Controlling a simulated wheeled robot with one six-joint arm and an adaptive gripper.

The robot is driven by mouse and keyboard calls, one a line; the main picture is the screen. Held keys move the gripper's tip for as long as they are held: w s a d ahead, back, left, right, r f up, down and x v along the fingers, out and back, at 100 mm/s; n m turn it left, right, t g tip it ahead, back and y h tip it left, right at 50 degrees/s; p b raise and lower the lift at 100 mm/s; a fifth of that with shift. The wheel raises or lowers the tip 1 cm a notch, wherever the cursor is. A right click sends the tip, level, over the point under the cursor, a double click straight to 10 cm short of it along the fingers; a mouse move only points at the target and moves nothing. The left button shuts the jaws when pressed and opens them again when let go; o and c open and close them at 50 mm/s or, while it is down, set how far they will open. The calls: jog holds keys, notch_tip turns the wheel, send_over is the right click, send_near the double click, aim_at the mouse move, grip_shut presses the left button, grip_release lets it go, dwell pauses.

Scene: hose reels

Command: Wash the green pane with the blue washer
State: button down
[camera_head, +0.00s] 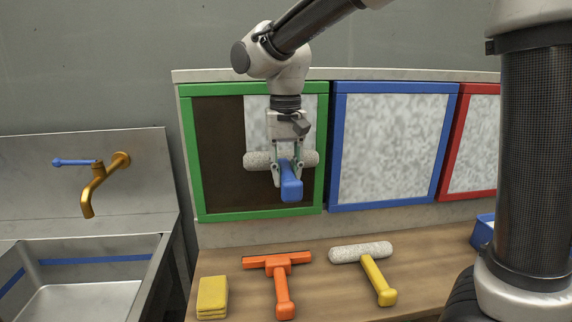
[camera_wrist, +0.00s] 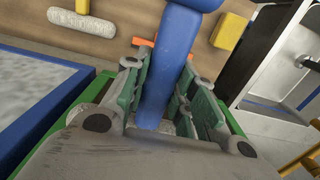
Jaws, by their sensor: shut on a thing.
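The green pane (camera_head: 218,160) is a green-framed panel on the upright board, left of the other panes. Its surface is dark brown on the left and below, with a speckled whitish strip (camera_head: 258,120) at upper middle to right. My gripper (camera_head: 287,168) is shut on the blue handle of the blue washer (camera_head: 291,187). The washer's pale fuzzy roller (camera_head: 257,160) lies level across the pane's middle; I cannot tell whether it touches. In the wrist view, the blue handle (camera_wrist: 168,55) runs between my fingers (camera_wrist: 165,90), and the green frame (camera_wrist: 88,95) shows behind.
Blue-framed (camera_head: 392,150) and red-framed (camera_head: 475,145) speckled panes stand to the right. On the counter lie yellow sponges (camera_head: 212,297), an orange squeegee (camera_head: 281,285) and a yellow-handled washer (camera_head: 375,280). A sink (camera_head: 80,280) with a brass tap (camera_head: 95,185) is left. A blue container (camera_head: 482,232) is at right.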

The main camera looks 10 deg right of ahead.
notch_tip(320, 180, down, 14)
jog(key=shift+r, duration=0.15)
dwell(1.4)
jog(key=s, duration=0.7)
dwell(0.3)
